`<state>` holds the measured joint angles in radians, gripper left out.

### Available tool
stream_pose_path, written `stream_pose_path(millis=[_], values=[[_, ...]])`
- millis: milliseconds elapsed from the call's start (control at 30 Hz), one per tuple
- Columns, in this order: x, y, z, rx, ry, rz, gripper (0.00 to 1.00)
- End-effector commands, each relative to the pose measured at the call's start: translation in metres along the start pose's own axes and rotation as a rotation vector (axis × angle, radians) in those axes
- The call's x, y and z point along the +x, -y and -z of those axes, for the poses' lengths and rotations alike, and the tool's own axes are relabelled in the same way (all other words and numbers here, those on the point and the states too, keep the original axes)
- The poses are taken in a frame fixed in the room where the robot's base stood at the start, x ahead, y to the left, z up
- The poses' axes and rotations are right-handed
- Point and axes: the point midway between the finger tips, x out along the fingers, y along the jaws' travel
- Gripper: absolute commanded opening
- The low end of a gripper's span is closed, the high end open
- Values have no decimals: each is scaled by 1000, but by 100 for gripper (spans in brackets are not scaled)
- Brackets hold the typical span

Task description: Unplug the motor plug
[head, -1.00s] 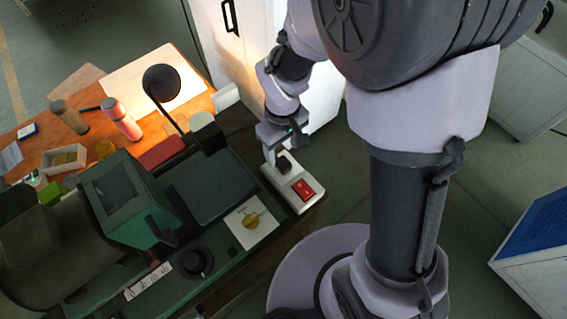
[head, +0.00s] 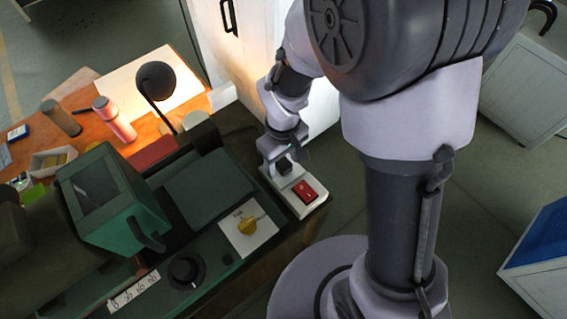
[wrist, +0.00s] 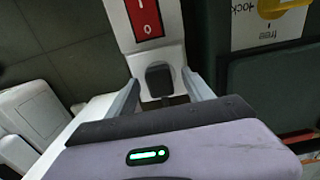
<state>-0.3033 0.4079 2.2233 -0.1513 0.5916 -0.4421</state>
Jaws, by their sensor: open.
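The motor plug (wrist: 158,80) is a small black block in the near end of a white socket box (wrist: 120,14) with a red rocker switch (wrist: 145,18). In the head view the plug (head: 284,168) sits at the upper left end of the box (head: 304,206), below my gripper (head: 284,162). In the wrist view my gripper (wrist: 160,82) is open, with one grey finger on each side of the plug. Gaps show between fingers and plug. The plug's lower side is partly hidden by my gripper body.
A green machine (head: 112,205) stands left of the box, with a yellow knob (head: 247,225) on a white label plate. A black lamp (head: 156,80) and pink bottle (head: 114,120) stand on the orange table. A white cabinet (head: 245,60) rises behind my gripper.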

Motion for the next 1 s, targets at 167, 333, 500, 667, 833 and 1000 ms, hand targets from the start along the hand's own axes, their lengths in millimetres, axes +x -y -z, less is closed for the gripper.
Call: stream_pose_path(millis=[167, 333, 500, 667, 833, 1000], values=[[0, 0, 0, 0, 0, 0, 60], [0, 0, 0, 0, 0, 0, 60], [0, 0, 0, 0, 0, 0, 60], [0, 0, 0, 0, 0, 0, 60], [0, 0, 0, 0, 0, 0, 44], [0, 0, 0, 0, 0, 0, 11]])
